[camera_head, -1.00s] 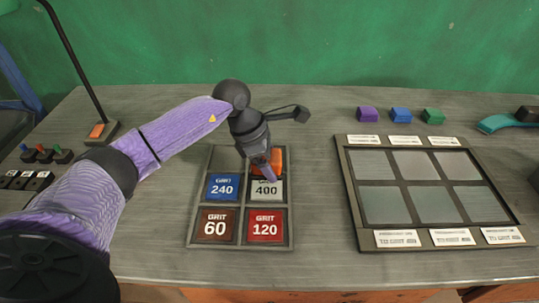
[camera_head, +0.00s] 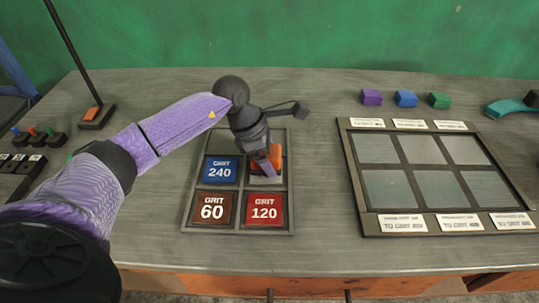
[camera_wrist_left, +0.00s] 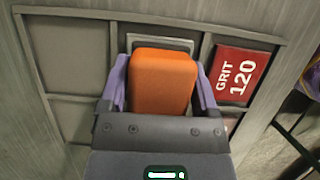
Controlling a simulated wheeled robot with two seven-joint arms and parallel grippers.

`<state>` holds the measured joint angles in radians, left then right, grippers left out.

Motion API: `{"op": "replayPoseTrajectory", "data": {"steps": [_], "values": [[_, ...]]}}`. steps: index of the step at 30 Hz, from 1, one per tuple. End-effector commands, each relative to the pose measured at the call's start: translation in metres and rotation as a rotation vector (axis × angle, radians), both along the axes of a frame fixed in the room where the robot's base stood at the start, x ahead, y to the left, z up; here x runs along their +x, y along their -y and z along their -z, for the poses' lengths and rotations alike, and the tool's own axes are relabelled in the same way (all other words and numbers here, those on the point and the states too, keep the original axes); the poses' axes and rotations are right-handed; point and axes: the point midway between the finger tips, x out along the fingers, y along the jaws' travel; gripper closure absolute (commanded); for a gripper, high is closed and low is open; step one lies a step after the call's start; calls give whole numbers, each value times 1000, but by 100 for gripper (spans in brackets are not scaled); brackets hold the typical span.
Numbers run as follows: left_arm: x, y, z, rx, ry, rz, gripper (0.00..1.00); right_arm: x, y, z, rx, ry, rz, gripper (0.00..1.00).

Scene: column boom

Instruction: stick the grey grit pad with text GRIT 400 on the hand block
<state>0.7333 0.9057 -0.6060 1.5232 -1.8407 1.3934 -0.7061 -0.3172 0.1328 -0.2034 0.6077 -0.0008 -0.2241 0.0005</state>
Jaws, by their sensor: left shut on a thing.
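My left gripper (camera_head: 268,170) is shut on the orange hand block (camera_head: 275,153), which also shows in the left wrist view (camera_wrist_left: 162,82) between the two purple fingers. The block is over the compartment of the grey GRIT 400 pad (camera_head: 266,180) in the grit tray (camera_head: 238,232). The block and fingers cover most of the pad, and its text is hidden. A grey edge shows past the block in the wrist view. I cannot tell whether block and pad touch. My right gripper is not in view.
Blue GRIT 240 (camera_head: 221,170), brown GRIT 60 (camera_head: 213,208) and red GRIT 120 (camera_head: 263,210) pads lie in neighbouring compartments. A framed panel board (camera_head: 366,222) lies to the right. Purple, blue and green blocks stand behind it. A lamp base (camera_head: 96,116) stands at left.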

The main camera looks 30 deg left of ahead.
Motion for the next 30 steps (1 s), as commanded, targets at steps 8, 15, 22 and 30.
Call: {"op": "replayPoseTrajectory", "data": {"steps": [8, 15, 22, 30], "values": [[0, 0, 8, 0, 0, 0, 80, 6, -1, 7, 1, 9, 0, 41], [0, 0, 14, 0, 0, 0, 80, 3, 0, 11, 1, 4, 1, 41], [0, 0, 12, 0, 1, 0, 80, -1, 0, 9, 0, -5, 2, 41], [0, 0, -26, 1, 5, 0, 80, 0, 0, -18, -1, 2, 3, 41]]}}
